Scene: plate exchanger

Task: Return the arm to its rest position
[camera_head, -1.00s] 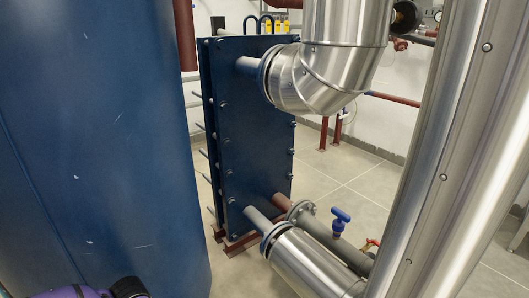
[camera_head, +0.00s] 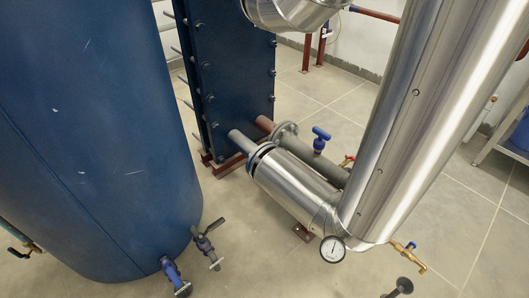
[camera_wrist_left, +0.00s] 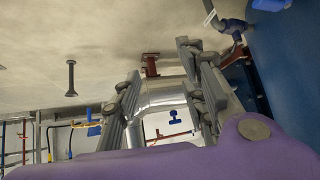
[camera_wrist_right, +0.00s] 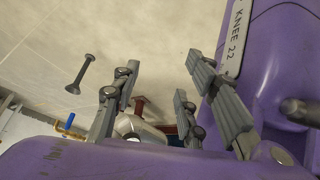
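Neither gripper shows in the head view. In the left wrist view my left gripper (camera_wrist_left: 160,75) has its two grey fingers spread apart, with nothing between them touching them. A silver insulated pipe and brown supports show beyond that gap. In the right wrist view my right gripper (camera_wrist_right: 158,75) is also spread and empty, above the pale floor. A purple link of my own body marked "KNEE 22" (camera_wrist_right: 237,40) is close beside its right-hand finger. How near the arms are to their rest position cannot be told.
The blue plate exchanger (camera_head: 235,75) stands behind a silver pipe (camera_head: 295,185) with a gauge (camera_head: 332,250). A large blue tank (camera_head: 90,130) with valves low down fills the left. A dark post-like fitting (camera_head: 400,287) is near the bottom. Tiled floor (camera_head: 265,260) is bare between tank and pipe.

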